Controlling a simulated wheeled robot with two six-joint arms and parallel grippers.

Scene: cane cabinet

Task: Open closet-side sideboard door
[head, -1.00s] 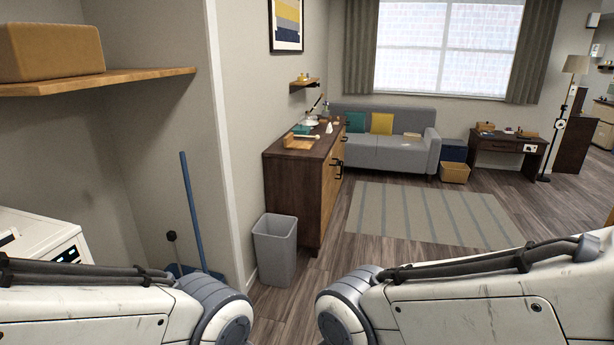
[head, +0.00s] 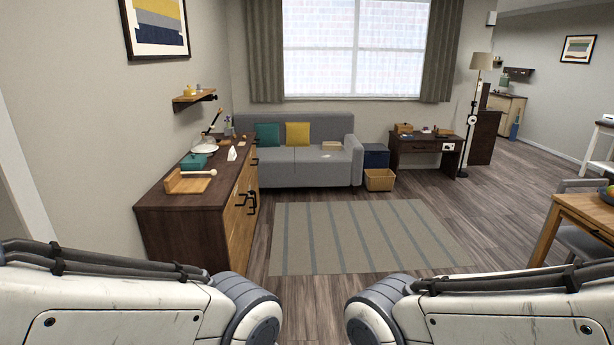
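The sideboard (head: 172,228) stands against the left wall, with a dark brown body and lighter wood doors (head: 240,228) facing right. Dark handles (head: 247,201) show on the door fronts, and the doors look shut. On its top are a wooden holder (head: 186,183), a teal box (head: 194,161) and a few small items. My two arms come in from the lower left and lower right. Both grippers are outside the view. My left arm covers the lower near part of the sideboard.
A striped rug (head: 360,237) lies right of the sideboard on open wood floor. A grey sofa (head: 302,165) stands at the back, with a basket (head: 379,180) and a small desk (head: 425,148) beside it. A wooden table (head: 584,217) is at the right.

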